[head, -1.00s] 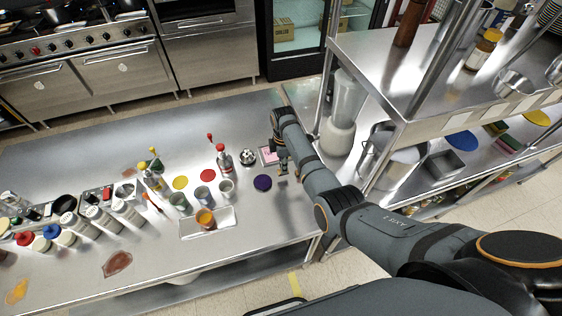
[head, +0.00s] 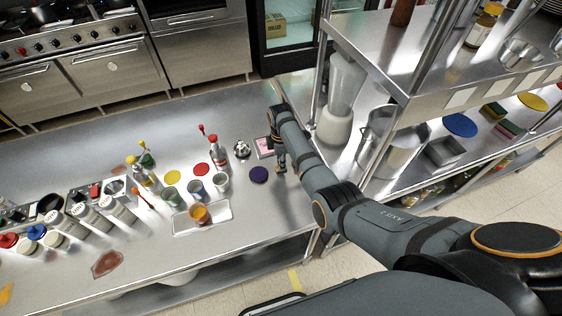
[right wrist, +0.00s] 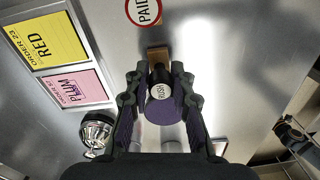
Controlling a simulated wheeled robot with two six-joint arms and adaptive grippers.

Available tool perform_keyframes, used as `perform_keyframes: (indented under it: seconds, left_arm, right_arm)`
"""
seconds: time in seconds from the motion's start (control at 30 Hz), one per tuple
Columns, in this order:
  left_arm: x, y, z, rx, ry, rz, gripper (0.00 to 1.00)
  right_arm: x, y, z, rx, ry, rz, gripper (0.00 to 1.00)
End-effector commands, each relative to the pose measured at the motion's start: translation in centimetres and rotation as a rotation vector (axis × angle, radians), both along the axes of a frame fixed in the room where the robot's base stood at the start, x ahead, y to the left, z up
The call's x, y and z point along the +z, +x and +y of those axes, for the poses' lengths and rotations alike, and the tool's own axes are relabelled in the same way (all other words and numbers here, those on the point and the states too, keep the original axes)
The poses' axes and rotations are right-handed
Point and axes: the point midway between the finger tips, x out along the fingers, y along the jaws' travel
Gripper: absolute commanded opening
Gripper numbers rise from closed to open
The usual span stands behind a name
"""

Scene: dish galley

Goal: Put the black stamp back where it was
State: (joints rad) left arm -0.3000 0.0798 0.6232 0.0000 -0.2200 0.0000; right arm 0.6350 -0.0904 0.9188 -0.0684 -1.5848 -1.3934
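The black stamp (right wrist: 160,90) shows in the right wrist view, with a white "RUSH" label on its end and a wooden block (right wrist: 157,54) at its far end. My right gripper (right wrist: 159,74) has its fingers closed in on both sides of the stamp's black body. In the head view my right gripper (head: 281,166) is over the right end of the counter, beside a purple disc (head: 259,174). The stamp is too small there to make out clearly. A round "PAID" mark (right wrist: 143,9) with a red ring lies beyond the stamp. My left gripper is out of view.
A silver bell (head: 241,149) and a pink card (head: 264,148) lie near the gripper. Several cups, bottles and a white tray (head: 182,226) stand to the left. The counter's back is clear.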

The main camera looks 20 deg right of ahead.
Motion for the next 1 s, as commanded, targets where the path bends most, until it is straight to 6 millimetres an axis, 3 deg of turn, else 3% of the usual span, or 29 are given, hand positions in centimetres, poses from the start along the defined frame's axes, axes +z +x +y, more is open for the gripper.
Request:
perform_keyframes:
  seconds: [0.03,0.13,0.4,0.53,0.9,1.0]
  left_arm:
    - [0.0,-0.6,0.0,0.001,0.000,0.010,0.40]
    - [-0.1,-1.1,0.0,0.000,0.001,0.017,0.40]
    - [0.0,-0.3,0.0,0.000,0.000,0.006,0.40]
    - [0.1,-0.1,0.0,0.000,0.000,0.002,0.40]
    - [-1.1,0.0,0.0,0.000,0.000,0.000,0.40]
    - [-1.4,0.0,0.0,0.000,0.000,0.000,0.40]
  right_arm:
    - [0.0,0.0,0.0,0.000,0.000,0.000,0.32]
    - [0.0,0.0,0.0,0.000,0.000,0.000,0.44]
    - [0.1,0.0,0.0,0.000,0.000,-0.001,0.44]
    - [1.3,0.1,0.0,0.000,0.001,-0.003,0.44]
    - [9.7,0.4,0.0,0.000,0.001,-0.005,0.44]
    - [11.3,0.4,0.0,0.000,0.001,-0.004,0.44]
